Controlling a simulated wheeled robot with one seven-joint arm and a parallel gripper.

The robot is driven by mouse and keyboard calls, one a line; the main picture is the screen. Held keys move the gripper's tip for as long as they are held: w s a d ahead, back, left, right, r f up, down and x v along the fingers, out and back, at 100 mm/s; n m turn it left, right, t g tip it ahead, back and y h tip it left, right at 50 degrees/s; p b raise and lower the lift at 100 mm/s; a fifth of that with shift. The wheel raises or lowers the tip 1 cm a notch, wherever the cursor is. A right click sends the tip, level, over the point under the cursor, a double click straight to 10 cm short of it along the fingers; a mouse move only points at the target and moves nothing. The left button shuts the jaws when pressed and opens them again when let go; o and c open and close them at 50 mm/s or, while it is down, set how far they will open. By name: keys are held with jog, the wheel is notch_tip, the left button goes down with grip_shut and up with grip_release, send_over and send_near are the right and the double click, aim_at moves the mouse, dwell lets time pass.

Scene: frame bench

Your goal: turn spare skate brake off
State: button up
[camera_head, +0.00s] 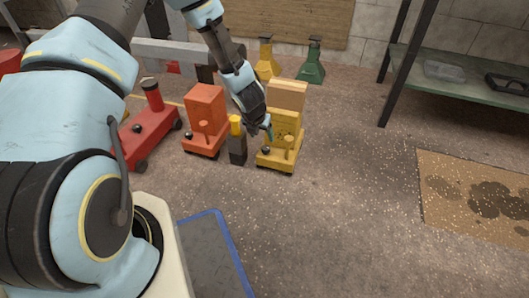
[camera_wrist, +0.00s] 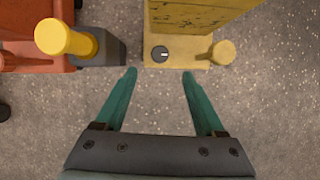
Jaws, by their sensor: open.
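A yellow skate (camera_head: 284,150) stands on the floor beside an orange skate (camera_head: 204,134); I cannot tell by marking which is the spare. The yellow one's deck also shows in the wrist view (camera_wrist: 190,60). It carries a round black knob (camera_wrist: 160,54) with a short white mark pointing right, and a yellow peg (camera_wrist: 223,52) to the knob's right. My gripper (camera_wrist: 159,72) is open and empty, its teal fingertips spread either side of the knob's line, just short of the deck edge in the picture. Their height above the knob is unclear.
A dark post with a yellow cap (camera_wrist: 66,38) stands close left of the yellow skate. A red wheeled unit (camera_head: 150,125) is further left. A green-topped shelf (camera_head: 465,85) is at right. Floor in front of the skates is clear.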

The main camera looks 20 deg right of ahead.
aim_at(266, 147)
jog(key=b+x, duration=0.3)
jog(key=x, duration=0.6)
jog(key=shift+w+f+b, duration=0.1)
jog(key=shift+f+b, duration=0.25)
jog(key=shift+b, duration=0.05)
jog(key=shift+c, duration=0.4)
grip_shut()
